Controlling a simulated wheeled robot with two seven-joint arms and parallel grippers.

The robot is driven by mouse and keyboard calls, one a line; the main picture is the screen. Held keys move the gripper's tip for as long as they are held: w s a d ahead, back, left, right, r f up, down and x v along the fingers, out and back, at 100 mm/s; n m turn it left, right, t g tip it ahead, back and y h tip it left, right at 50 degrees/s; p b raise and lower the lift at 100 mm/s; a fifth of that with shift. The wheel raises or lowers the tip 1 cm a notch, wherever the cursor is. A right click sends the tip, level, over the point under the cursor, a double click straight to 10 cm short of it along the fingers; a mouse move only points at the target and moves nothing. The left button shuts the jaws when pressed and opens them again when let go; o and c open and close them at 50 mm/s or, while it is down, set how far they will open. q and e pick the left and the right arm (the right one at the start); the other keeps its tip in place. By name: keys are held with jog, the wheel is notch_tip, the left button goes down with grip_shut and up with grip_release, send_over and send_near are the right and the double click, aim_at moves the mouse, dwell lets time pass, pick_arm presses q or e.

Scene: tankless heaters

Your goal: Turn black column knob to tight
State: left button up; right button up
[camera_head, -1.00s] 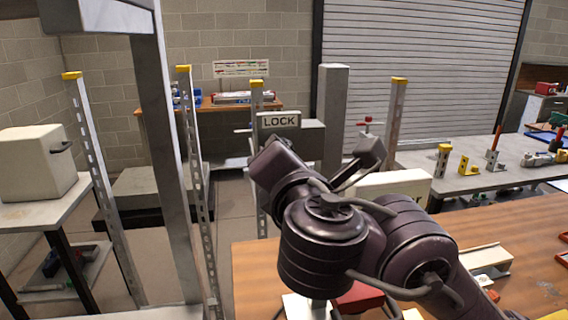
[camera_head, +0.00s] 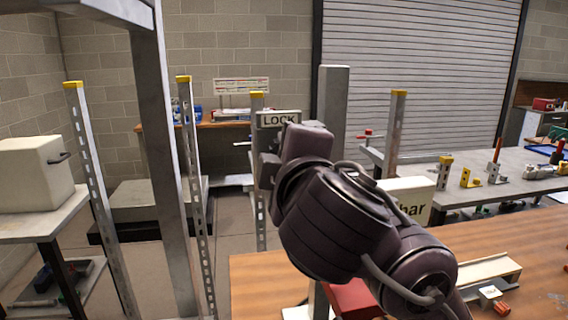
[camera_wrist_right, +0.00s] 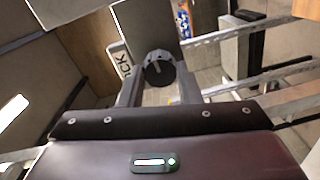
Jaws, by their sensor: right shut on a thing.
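The black column knob (camera_wrist_right: 160,68) shows in the right wrist view as a round dark knob with a pale pointer line. It sits between the two fingers of my right gripper (camera_wrist_right: 159,82), which is shut on it. In the head view my right wrist and arm hide the knob. The LOCK sign (camera_head: 279,119) stands just above my right gripper there. The sign also shows, turned sideways, at the knob's left in the right wrist view (camera_wrist_right: 120,58). A grey column (camera_head: 333,110) rises behind my right arm. My left gripper is not in view.
A wooden table (camera_head: 472,247) lies at the front right, with a white box with lettering (camera_head: 413,203) and a pale channel piece (camera_head: 480,272). Perforated metal posts (camera_head: 190,150) stand at the left. A grey bench (camera_head: 500,190) holds brackets.

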jog(key=m+b, duration=0.2)
jog(key=m, duration=0.3)
jog(key=shift+f, duration=0.2)
dwell(0.3)
jog(key=shift+m, duration=0.3)
jog(key=o, duration=1)
jog(key=shift+r, duration=0.15)
